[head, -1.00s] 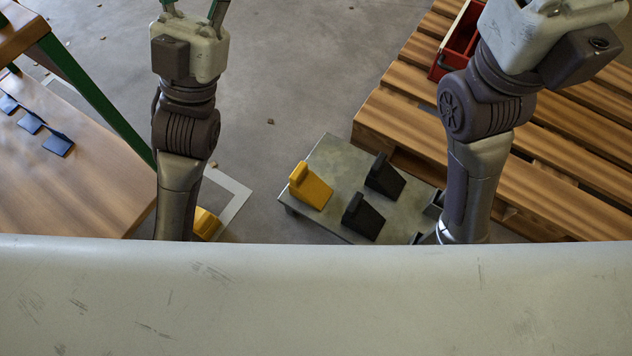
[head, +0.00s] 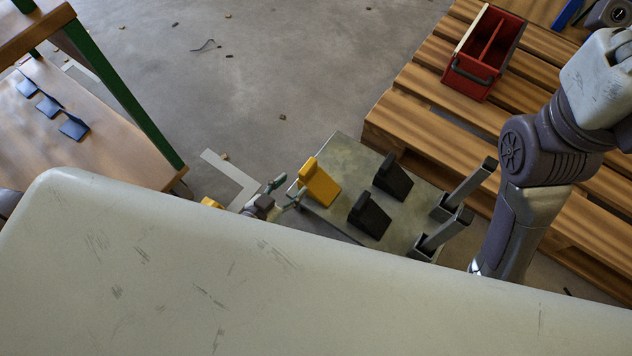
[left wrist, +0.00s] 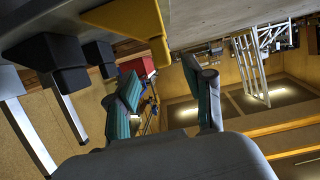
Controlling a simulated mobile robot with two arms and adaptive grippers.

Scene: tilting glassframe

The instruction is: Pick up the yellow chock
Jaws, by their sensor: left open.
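The yellow chock (head: 319,183) sits on the grey metal platform (head: 345,147), at its left side next to two black chocks (head: 393,178) (head: 369,215). My left gripper (head: 287,190) is beside the platform's left edge, just left of the yellow chock; my pale body cover hides most of that arm. In the left wrist view the yellow chock (left wrist: 130,18) hangs at the top of the tilted picture, beyond the open, empty fingers (left wrist: 168,85). I see no clear contact. My right arm shows at the right, but its fingers are out of frame.
Grey posts (head: 468,188) stand at the platform's right end. A wooden pallet (head: 420,110) with a red tote (head: 484,52) lies behind right. Another yellow object (head: 211,203) is partly hidden at left.

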